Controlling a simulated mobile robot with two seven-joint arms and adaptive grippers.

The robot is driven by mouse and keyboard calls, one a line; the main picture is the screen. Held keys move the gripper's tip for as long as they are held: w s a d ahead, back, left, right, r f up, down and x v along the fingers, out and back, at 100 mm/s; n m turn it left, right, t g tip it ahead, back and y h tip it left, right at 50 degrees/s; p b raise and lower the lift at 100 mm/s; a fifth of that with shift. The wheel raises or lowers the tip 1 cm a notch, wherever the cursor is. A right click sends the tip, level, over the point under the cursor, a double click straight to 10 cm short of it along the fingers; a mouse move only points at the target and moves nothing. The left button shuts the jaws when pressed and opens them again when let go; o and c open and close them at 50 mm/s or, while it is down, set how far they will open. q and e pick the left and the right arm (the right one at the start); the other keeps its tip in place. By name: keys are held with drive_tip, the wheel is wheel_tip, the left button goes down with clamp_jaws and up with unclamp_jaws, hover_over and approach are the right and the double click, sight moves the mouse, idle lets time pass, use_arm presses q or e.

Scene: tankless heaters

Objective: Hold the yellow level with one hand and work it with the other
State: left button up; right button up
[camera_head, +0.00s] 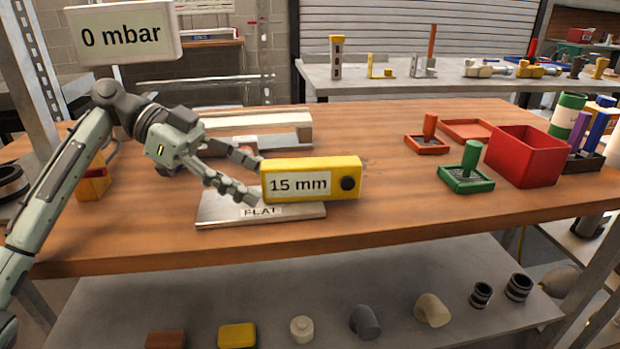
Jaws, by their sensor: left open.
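The yellow level (348,170) is a yellow block with a white face reading "15 mm" and a dark round button at its right end. It is over the back right part of a flat metal plate (215,208) marked "FLAT"; whether it rests on the plate is not clear. My left gripper (252,178) is open at the level's left end, its fingers spread and pointing right toward it. Whether a fingertip touches the level cannot be told. My right gripper is not in view.
A "0 mbar" display (122,34) stands at upper left. A red bin (525,155), a green tray (466,180) and a red tray (427,145) are on the right. A lower shelf (390,290) holds several fittings.

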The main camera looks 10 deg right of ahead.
use_arm(q)
drive_tip(key=v, duration=1.1)
drive_tip(key=shift+a, duration=0.3)
drive_tip(key=shift+w, duration=0.1)
drive_tip(key=shift+c, duration=0.3)
